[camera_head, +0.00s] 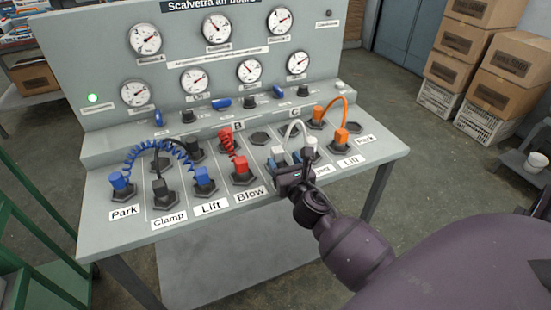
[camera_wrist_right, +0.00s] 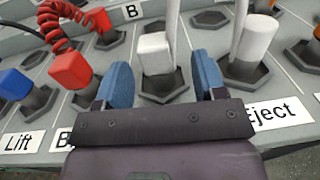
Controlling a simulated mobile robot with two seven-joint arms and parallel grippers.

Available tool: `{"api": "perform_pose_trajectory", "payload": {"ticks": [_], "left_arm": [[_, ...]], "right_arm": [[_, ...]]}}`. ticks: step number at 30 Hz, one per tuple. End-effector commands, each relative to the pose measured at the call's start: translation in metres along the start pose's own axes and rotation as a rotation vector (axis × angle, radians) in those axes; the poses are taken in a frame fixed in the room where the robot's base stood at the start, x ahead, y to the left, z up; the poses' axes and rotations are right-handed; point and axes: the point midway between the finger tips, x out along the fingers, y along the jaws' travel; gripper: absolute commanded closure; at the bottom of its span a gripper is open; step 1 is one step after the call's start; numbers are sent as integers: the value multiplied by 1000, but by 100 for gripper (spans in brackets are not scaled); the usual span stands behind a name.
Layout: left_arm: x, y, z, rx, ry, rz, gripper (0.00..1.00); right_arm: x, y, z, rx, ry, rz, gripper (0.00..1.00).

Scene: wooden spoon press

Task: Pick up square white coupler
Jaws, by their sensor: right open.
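The square white coupler (camera_wrist_right: 154,52) stands upright in a dark hexagonal socket in the right wrist view, with a white cable rising behind it. It also shows in the head view (camera_head: 277,153), partly covered by my gripper. My right gripper (camera_wrist_right: 161,80) is open, with one blue finger on each side of the coupler. Gaps show between the fingers and the coupler in the wrist view, so it is not clamped. In the head view my right gripper (camera_head: 289,164) reaches in from the lower right. My left gripper is not in view.
A round white coupler (camera_wrist_right: 258,42) stands close right of the right finger. A red coupler (camera_wrist_right: 71,70) stands left of the left finger. Blue couplers (camera_head: 120,181), a black coupler (camera_head: 161,188) and an orange coupler (camera_head: 341,136) share the panel. Gauges line the upright board (camera_head: 110,62).

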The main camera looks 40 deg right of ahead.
Motion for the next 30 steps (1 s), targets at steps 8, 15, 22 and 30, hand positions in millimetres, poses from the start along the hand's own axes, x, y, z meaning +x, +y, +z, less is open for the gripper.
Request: {"api": "perform_pose_trajectory", "payload": {"ticks": [8, 15, 22, 30], "left_arm": [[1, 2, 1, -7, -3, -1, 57], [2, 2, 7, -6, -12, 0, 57], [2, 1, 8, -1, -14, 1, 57], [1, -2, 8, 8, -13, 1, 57]], "right_arm": [[18, 2, 3, 1, -1, 0, 36], [49, 5, 7, 1, 2, 0, 36], [60, 5, 8, 2, 2, 0, 36], [59, 5, 8, 2, 1, 0, 53]]}}
